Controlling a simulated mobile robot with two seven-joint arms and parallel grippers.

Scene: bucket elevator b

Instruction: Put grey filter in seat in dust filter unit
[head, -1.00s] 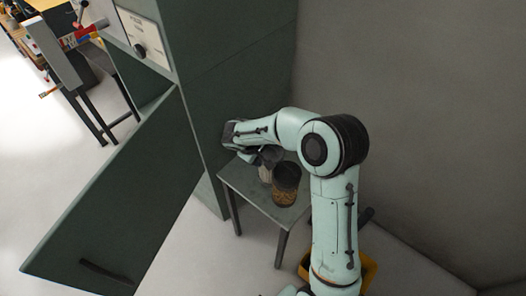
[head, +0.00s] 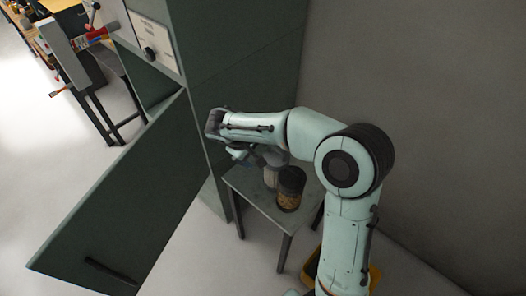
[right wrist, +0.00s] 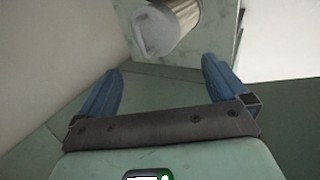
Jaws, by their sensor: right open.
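A pale grey filter (head: 271,178) stands on a small table, partly hidden behind my right forearm in the head view. In the right wrist view a cylinder with a light grey end and ribbed metallic side (right wrist: 165,27) lies beyond the fingertips, apart from them. My right gripper (head: 237,154) is beside the cabinet, above the table's left side. In the right wrist view its two blue fingers (right wrist: 160,82) are spread wide with nothing between them. The seat in the dust filter unit cannot be made out. My left gripper is not in view.
A dark-topped brown canister (head: 290,190) stands next to the grey filter on the small table (head: 258,212). A tall green cabinet (head: 235,70) has its door (head: 115,205) swung open at left. A yellow bin (head: 375,275) is on the floor. A wall stands at right.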

